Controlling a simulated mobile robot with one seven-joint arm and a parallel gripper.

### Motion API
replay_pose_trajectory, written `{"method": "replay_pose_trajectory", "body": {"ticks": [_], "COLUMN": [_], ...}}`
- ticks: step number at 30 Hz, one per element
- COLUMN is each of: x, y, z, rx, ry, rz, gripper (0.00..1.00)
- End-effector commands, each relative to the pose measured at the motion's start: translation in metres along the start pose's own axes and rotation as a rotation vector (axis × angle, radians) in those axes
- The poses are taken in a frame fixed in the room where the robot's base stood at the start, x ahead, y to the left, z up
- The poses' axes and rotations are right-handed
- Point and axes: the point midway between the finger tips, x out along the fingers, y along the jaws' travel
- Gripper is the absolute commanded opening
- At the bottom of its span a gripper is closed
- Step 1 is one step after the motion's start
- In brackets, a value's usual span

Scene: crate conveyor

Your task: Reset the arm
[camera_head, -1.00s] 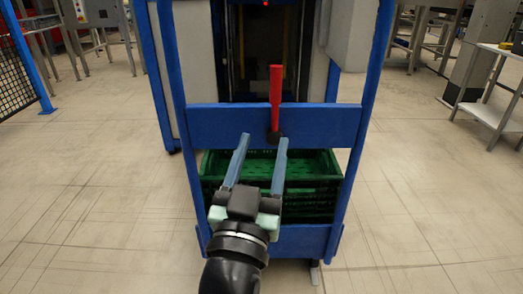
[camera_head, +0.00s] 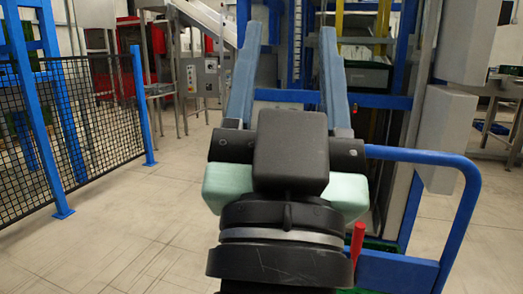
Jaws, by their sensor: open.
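My gripper (camera_head: 288,75) is raised in front of the camera, its two blue-grey fingers pointing up and spread wide apart. Nothing is between the fingers. The dark wrist and pale green gripper body fill the lower middle of the view and hide part of the blue-framed machine behind. A red lever (camera_head: 356,243) stands at the lower right of the wrist, on the blue frame (camera_head: 400,270). The gripper is above and left of the lever in the picture. A green crate shows only as small parts at the bottom, mostly hidden.
A black mesh fence with blue posts (camera_head: 80,130) stands at the left. A grey control box (camera_head: 200,76) and metal stands are behind. A curved blue rail (camera_head: 440,160) is at the right. The floor (camera_head: 150,220) between fence and arm is clear.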

Motion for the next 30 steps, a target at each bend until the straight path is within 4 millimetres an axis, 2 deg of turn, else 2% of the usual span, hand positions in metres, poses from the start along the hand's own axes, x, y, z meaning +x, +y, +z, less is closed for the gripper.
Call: {"method": "replay_pose_trajectory", "body": {"ticks": [1, 2, 3, 5, 30], "x": [0.021, 0.025, 0.033, 0.045, 0.215], "y": [-0.013, -0.022, -0.027, -0.027, -0.043], "z": [-0.051, -0.071, -0.083, -0.092, -0.28], "rx": [-0.004, -0.008, -0.009, -0.007, -0.003], "ry": [0.055, 0.084, 0.09, 0.081, 0.077], "rz": [-0.048, -0.081, -0.098, -0.092, -0.09], "gripper": [0.57, 0.57, 0.57, 0.57, 0.57]}}
